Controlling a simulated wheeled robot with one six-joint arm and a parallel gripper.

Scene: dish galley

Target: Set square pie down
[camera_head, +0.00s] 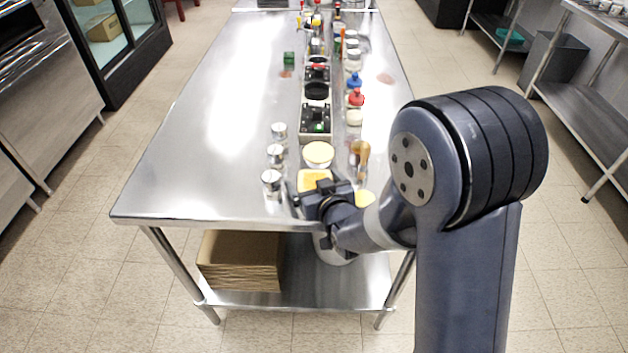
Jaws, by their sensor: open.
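The square pie (314,177), yellow on top with a pale edge, is at the near end of the steel table (213,130). My gripper (317,191) is at its near side, with its jaws open. One finger shows at the pie's left side, and dark gripper parts cover the pie's near edge and right corner. I cannot tell whether a finger touches the pie, or whether its underside rests fully on the table.
A round yellow pie (318,150) sits just behind. Dark bins (316,119) run down the middle. The table's left half is mostly clear.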

